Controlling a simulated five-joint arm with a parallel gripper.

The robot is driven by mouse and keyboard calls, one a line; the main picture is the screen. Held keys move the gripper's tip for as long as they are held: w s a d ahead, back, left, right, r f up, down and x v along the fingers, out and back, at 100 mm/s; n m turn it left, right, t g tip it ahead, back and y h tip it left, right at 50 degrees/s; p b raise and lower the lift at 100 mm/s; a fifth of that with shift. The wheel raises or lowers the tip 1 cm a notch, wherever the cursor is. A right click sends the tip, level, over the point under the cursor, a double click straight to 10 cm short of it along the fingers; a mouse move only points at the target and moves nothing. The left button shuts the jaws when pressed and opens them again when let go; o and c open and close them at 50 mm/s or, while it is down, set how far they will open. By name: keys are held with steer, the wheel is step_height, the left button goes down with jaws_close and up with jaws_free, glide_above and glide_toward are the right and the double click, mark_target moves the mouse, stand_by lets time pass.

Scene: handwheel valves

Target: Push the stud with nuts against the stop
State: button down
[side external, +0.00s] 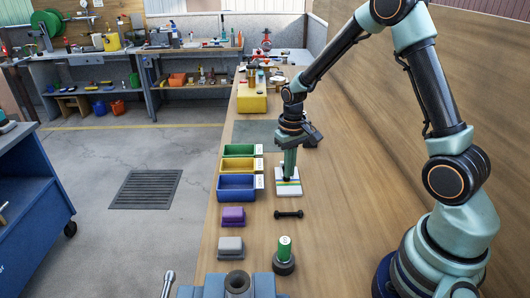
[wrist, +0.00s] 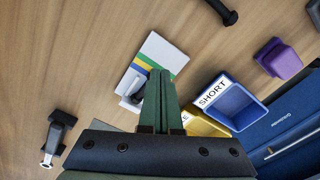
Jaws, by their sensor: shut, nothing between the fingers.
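A dark stud with a thicker nut at each end (side external: 289,214) lies on the bench in front of the striped plate. Its end also shows at the top edge of the wrist view (wrist: 228,14). The white plate with blue, yellow and green stripes (side external: 289,190) lies flat on the bench; it also shows in the wrist view (wrist: 157,48). A small grey and dark part (wrist: 131,88) is on the plate beside my fingers, partly hidden; I cannot tell whether it is the stop. My gripper (wrist: 160,76) is shut and empty, pointing down over the plate.
Blue (side external: 237,187), yellow (side external: 238,166) and green (side external: 238,150) bins stand left of the plate; the blue one reads SHORT. Bench right of the plate is clear.

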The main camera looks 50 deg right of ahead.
steer(key=shift+r, duration=1.8)
step_height(320, 180, up, 10)
steer(key=n+t, duration=0.1)
steer(key=t, duration=0.1)
glide_above(288, 187)
steer(key=s+a, duration=0.3)
steer(key=a, duration=0.1)
steer(key=s+a+r+n+t, duration=0.2)
steer(key=s+a+r+t, duration=0.1)
steer(key=s+r, duration=0.3)
steer(key=s+a, duration=0.1)
steer(key=s, duration=0.1)
steer(key=shift+s+r+t, duration=0.3)
